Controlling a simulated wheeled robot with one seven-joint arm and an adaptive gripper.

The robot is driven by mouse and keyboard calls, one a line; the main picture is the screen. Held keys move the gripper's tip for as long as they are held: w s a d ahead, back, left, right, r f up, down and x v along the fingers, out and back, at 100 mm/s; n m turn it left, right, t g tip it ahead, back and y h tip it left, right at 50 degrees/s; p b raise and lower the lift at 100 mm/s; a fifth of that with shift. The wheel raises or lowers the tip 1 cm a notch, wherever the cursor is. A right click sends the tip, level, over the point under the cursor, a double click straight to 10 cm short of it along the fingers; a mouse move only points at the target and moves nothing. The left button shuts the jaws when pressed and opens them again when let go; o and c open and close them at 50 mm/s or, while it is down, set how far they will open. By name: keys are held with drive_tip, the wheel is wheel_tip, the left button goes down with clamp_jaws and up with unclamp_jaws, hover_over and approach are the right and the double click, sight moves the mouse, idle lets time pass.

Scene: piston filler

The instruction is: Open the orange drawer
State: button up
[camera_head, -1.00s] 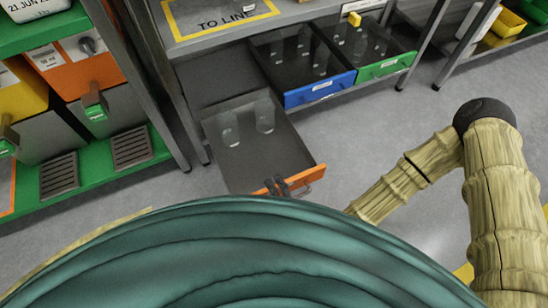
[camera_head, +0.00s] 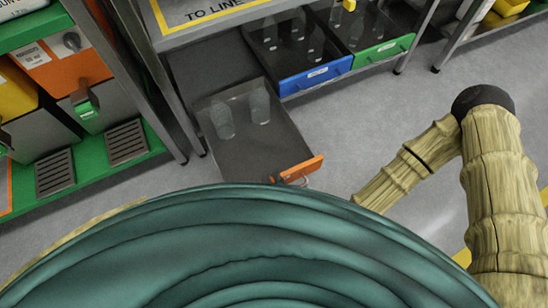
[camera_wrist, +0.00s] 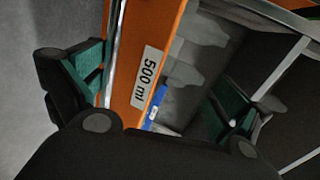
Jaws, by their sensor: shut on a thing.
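The orange drawer (camera_head: 268,148) stands well out from under the bench in the head view, a dark tray with an orange front and two clear bottles in it. Its orange front also shows in the wrist view (camera_wrist: 150,55), with a "500 ml" label. My gripper (camera_wrist: 155,78) has one green-padded finger on each side of this front, and is shut on the drawer. The exact contact at the handle is hidden in the wrist view.
A blue drawer (camera_head: 315,76) and a green drawer (camera_head: 382,50) with bottles sit to the right under the bench (camera_head: 205,28). A rack (camera_head: 95,165) with orange and yellow units stands at the left. Grey floor (camera_head: 345,135) is clear right of the orange drawer.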

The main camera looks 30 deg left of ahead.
drive_tip(key=r, duration=0.1)
drive_tip(key=s+r, duration=0.1)
drive_tip(key=r, duration=0.1)
drive_tip(key=shift+a+r, duration=0.1)
drive_tip(key=shift+r, duration=0.15)
drive_tip(key=shift+s+d+r+y, duration=0.3)
drive_tip(key=shift+s+d, duration=0.15)
drive_tip(key=shift+s, duration=0.25)
drive_tip(key=c, duration=0.9)
drive_tip(key=shift+d+f, duration=0.1)
drive_tip(key=shift+d, duration=0.05)
drive_tip(key=shift+c, duration=1)
drive_tip(key=s+d+p, duration=0.3)
drive_tip(key=s+d, duration=0.2)
drive_tip(key=d, duration=0.2)
drive_tip(key=shift+r, duration=0.3)
drive_tip(key=shift+s+d, duration=0.1)
